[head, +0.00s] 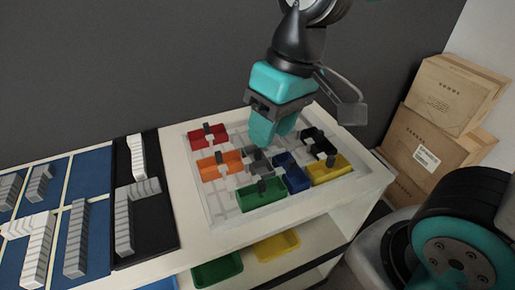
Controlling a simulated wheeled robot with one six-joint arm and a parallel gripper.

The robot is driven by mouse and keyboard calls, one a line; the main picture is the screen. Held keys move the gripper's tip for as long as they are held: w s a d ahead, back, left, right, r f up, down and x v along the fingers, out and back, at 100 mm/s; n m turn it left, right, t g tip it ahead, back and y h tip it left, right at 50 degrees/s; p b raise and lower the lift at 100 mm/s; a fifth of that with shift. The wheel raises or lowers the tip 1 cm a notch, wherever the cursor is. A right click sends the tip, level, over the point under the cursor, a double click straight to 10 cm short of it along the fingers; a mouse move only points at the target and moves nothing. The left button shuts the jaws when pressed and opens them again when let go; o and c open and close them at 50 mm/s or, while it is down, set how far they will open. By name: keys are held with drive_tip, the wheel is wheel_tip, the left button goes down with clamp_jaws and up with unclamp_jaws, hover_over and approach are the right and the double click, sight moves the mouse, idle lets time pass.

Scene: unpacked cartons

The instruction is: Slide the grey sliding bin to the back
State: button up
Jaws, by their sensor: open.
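The grey sliding bin (259,165) sits near the middle of a shallow white tray (208,205), between the orange bin (209,168) on its left and the blue bin (293,178) on its right. The green bin (262,198) is in front of it. A dark knob stands on the grey bin. My gripper (273,138) points down over the back part of the tray, just behind and above the grey bin. Its teal jaws are open, and nothing shows between them. The jaws hide part of the tray behind the bin, and I cannot tell whether they touch it.
A red bin (208,136) is at the back left of the tray, a black bin (318,143) at the back right, and a yellow bin (328,170) at the right. Blue and black panels with grey blocks lie left. Cardboard boxes (441,120) stand at right.

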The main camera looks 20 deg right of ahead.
sight(258, 150)
drive_tip(key=w+d+m+h+p, duration=0.3)
drive_tip(key=w+m, duration=0.2)
drive_tip(key=w, duration=0.8)
drive_tip(key=f+p, duration=0.1)
drive_tip(key=f, duration=0.7)
drive_tip(key=f+p, duration=0.1)
drive_tip(key=f, duration=0.8)
drive_tip(key=shift+d+f, duration=0.2)
drive_tip(key=shift+f, duration=0.05)
drive_tip(key=shift+c, duration=0.2)
clamp_jaws()
